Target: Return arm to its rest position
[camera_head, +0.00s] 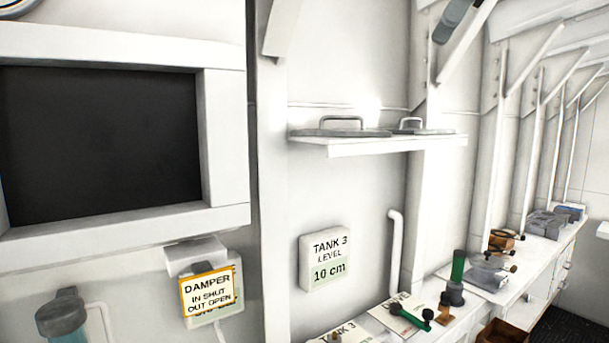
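My arm and my gripper do not show in the head view. What the gripper holds, if anything, cannot be seen.
A wall shelf (390,146) carries two flat lids with handles. A counter (536,262) along the right wall holds a green-topped cylinder (458,266), a green-and-black tool (412,316) and several boxes. A damper sign (208,290) and a Tank 3 sign (326,258) are on the wall.

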